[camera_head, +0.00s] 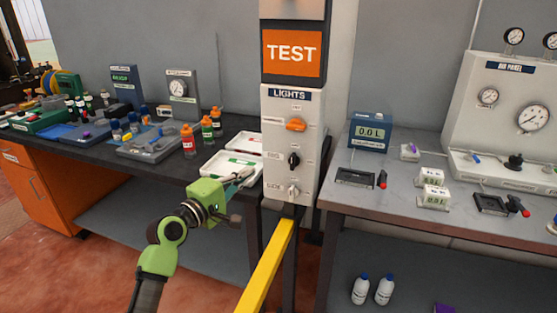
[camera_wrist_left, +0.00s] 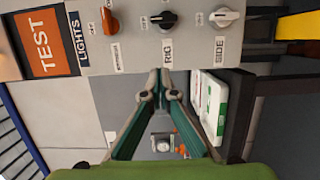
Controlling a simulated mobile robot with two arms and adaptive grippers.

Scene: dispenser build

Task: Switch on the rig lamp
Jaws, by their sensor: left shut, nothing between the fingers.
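The light-grey LIGHTS panel (camera_head: 274,142) stands on a post in the middle of the head view. It carries an orange knob (camera_head: 296,124), a black knob (camera_head: 294,160) and a white knob (camera_head: 293,191), one above another. In the left wrist view the black knob (camera_wrist_left: 163,20) has the label RIG, and the white knob (camera_wrist_left: 224,16) has SIDE. My left gripper (camera_head: 246,173) is shut and empty, left of the panel at about the black knob's height. In the left wrist view its fingertips (camera_wrist_left: 161,84) show apart from the knob. My right gripper is out of view.
An orange TEST sign (camera_head: 292,47) is above the panel. A white tray (camera_head: 224,173) lies on the dark bench behind my left gripper. A yellow bar (camera_head: 266,268) runs below the panel. The right bench (camera_head: 390,210) holds gauges and small devices.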

